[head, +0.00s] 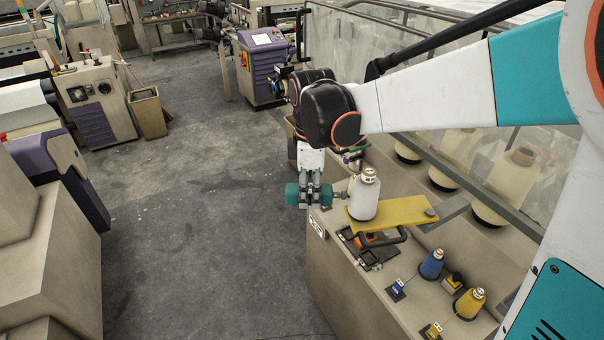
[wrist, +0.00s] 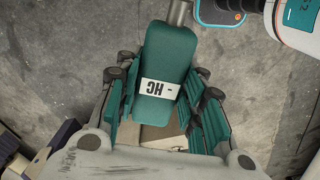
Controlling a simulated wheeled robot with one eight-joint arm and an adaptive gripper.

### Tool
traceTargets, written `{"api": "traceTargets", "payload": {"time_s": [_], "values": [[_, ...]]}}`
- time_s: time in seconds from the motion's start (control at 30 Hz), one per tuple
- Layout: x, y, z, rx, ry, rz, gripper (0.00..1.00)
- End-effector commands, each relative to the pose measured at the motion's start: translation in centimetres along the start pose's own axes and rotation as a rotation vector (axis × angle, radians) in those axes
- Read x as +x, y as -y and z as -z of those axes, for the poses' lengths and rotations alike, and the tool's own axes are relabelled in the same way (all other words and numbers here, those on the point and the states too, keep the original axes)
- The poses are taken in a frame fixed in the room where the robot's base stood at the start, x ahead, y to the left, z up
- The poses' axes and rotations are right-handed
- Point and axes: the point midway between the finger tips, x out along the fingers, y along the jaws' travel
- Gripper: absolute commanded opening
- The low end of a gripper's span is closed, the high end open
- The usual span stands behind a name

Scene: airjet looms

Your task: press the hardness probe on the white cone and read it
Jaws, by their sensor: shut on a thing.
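The hardness probe (wrist: 165,75) is a teal block with a grey metal tip and a white label or display; its dark characters look upside down, and I cannot tell a reading. My gripper (head: 310,194) is shut on the probe, with finger pads along both sides in the wrist view (wrist: 158,118). In the head view the probe (head: 292,194) lies level, its tip pointing right at the white cone (head: 364,198). The cone stands upright on a yellow plate (head: 408,212). The tip is close to the cone's left side; I cannot tell if they touch.
Below the plate, the bench (head: 345,305) carries a black tray with an orange item (head: 371,239), a blue cone (head: 432,264) and a yellow cone (head: 470,303). Large white cones stand behind at right. The grey floor (head: 200,230) is open to the left.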

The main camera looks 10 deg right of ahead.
Motion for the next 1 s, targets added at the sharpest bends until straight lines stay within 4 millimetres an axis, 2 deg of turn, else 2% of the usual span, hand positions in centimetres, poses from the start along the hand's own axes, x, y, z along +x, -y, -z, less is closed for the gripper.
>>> {"api": "traceTargets", "payload": {"time_s": [1.0], "values": [[-0.01, 0.00, -0.73, 0.000, 0.000, 0.000, 0.09]]}}
